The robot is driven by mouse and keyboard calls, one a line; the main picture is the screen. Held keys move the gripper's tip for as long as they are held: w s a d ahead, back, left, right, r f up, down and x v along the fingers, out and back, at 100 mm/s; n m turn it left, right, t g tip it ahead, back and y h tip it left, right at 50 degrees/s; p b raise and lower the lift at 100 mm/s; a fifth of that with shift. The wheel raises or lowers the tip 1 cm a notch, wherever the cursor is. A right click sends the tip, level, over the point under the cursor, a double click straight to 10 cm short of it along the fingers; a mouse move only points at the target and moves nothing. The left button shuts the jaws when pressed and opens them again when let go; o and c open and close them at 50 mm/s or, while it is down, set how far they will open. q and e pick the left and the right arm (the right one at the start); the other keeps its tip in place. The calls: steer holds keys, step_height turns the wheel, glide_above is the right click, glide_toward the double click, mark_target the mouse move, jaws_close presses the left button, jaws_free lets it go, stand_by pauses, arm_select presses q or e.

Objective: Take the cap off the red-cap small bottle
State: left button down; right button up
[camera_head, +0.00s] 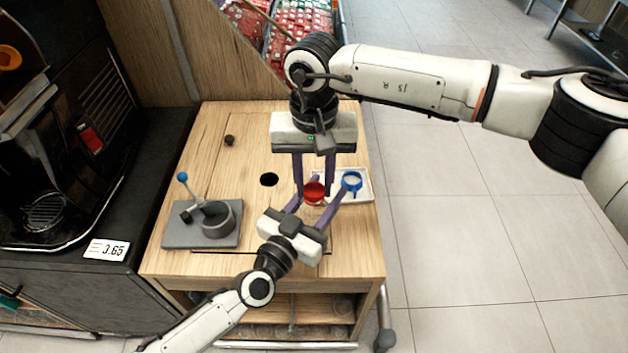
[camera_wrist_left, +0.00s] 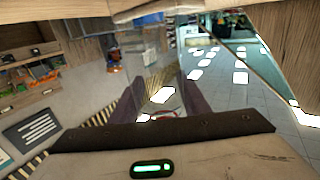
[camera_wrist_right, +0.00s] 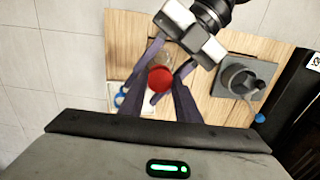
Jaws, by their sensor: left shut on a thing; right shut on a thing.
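The red cap (camera_head: 314,191) of the small bottle sits above the table's right half; it also shows in the right wrist view (camera_wrist_right: 160,79). My right gripper (camera_head: 314,183) points down from above, shut on the red cap between its purple fingers. My left gripper (camera_head: 315,203) comes in from the front, its fingers on either side of the bottle just below the cap, shut on the bottle. The bottle body is mostly hidden by the cap and fingers. In the left wrist view only a thin red edge (camera_wrist_left: 165,116) shows between the fingers.
A white tray (camera_head: 365,194) with a blue-rimmed container (camera_head: 352,181) is close by on the right. A grey base with a cup and blue-knobbed lever (camera_head: 200,236) stands at the left.

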mark_target(314, 189)
steer(key=shift+r, duration=1)
steer(key=shift+r, duration=2.05)
arm_select(q)
steer(key=c, duration=0.9)
jaws_free()
